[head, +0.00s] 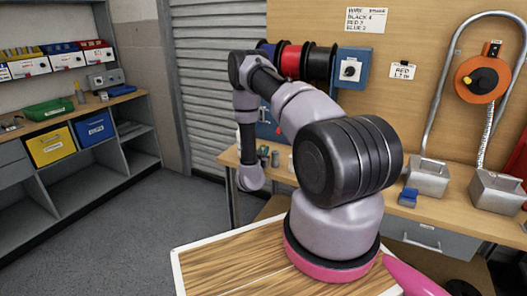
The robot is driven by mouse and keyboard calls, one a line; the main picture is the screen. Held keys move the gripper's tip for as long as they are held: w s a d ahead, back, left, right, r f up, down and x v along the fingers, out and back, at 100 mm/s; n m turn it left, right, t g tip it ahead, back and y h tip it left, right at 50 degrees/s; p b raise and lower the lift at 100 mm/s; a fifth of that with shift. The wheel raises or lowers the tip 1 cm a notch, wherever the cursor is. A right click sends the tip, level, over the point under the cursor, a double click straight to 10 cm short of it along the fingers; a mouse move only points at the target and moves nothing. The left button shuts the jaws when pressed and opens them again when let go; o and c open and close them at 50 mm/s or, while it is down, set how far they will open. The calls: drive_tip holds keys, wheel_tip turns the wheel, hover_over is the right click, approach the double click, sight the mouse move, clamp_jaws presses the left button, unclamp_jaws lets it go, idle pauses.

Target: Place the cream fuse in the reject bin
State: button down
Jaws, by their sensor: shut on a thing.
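My arm rises from its pink-ringed base and bends over toward the workbench (400,208) at the back. Its lilac wrist end hangs low in front of the bench's left end. I cannot make out the gripper's fingers; they appear to be hidden behind the wrist. I do not see the cream fuse. No bin in view can be read as the reject bin. A yellow bin (50,146) and a blue bin (94,128) with labels stand in the left shelving.
A green tray (48,110) lies on the left counter. Small dark and grey items (275,158) stand on the bench near my wrist. Metal boxes (428,177) and a blue item (408,197) are at the bench's right. Grey floor (130,220) is clear on the left.

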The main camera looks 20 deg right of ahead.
drive_tip(key=c, duration=1.1)
unclamp_jaws()
drive_tip(key=shift+f, duration=0.15)
drive_tip(key=shift+c, duration=0.2)
drive_tip(key=o, duration=0.4)
